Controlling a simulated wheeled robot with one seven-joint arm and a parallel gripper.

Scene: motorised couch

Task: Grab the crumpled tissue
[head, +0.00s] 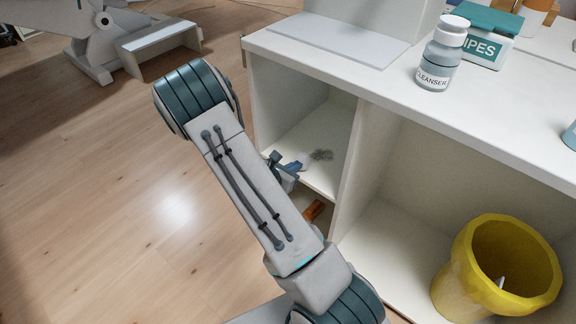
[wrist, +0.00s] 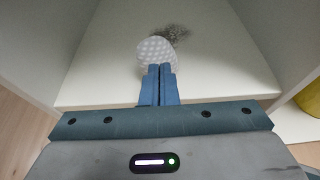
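The crumpled tissue (wrist: 155,49) is a whitish, dimpled, rounded piece in the open left compartment of the white cabinet. It also shows small in the head view (head: 304,160), partly hidden by my fingers. My gripper (wrist: 160,68) reaches into this compartment from the front. Its two blue fingers are close together with only a thin gap, and their tips overlap the tissue's near edge. The fingers look shut on that edge. In the head view my gripper (head: 299,164) is partly hidden behind my arm. I cannot tell whether the tissue touches the shelf.
A dark smudge (wrist: 176,33) lies just behind the tissue on the shelf (wrist: 235,75). Compartment walls stand on both sides. An orange item (head: 314,210) is below the shelf. A yellow bin (head: 462,275) stands in the right compartment. A cleanser bottle (head: 440,58) and wipes box (head: 484,40) stand on top.

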